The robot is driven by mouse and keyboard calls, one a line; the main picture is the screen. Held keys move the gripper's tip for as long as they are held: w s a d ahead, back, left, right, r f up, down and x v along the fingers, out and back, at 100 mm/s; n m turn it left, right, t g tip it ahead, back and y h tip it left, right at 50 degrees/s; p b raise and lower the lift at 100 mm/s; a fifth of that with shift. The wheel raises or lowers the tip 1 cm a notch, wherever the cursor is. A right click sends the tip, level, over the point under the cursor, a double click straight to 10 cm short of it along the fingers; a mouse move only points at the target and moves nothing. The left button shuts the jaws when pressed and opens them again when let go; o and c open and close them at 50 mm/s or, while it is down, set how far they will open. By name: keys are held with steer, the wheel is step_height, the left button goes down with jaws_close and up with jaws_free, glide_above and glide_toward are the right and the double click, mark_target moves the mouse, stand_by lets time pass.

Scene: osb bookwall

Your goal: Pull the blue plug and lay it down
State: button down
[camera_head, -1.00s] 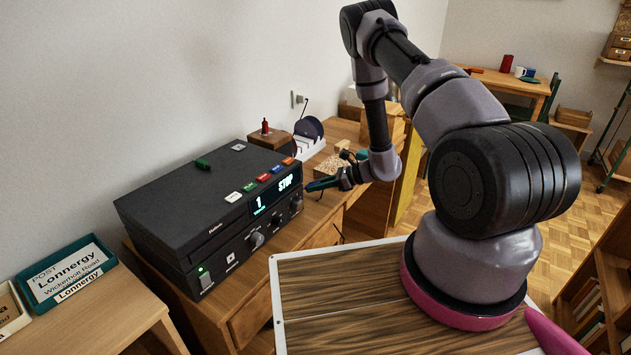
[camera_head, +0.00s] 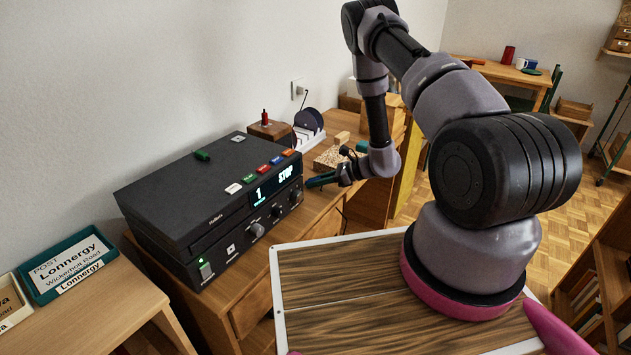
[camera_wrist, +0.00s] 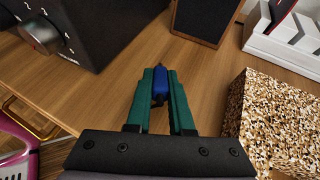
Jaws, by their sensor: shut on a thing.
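My gripper (camera_wrist: 160,95) has green fingers and is shut on a blue plug (camera_wrist: 160,82), which shows between the fingertips in the wrist view. Its lower part is hidden between the fingers. The plug is over the wooden desk top (camera_wrist: 122,85), apart from the black device's front. I cannot tell whether it touches the wood. In the head view my gripper (camera_head: 322,180) is just right of the black device (camera_head: 205,200), and the plug is too small to make out.
A speckled block (camera_wrist: 275,125) lies close right of my gripper. A dark-faced wooden block (camera_wrist: 205,20) and a white rack (camera_wrist: 285,40) stand beyond. The device with knobs is at the left. Bare desk shows between them.

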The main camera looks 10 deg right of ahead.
steer(key=shift+f, duration=0.1)
steer(key=c, duration=0.7)
jaws_free()
steer(key=v, duration=1)
steer(key=shift+s+d, duration=0.15)
steer(key=shift+d, duration=0.2)
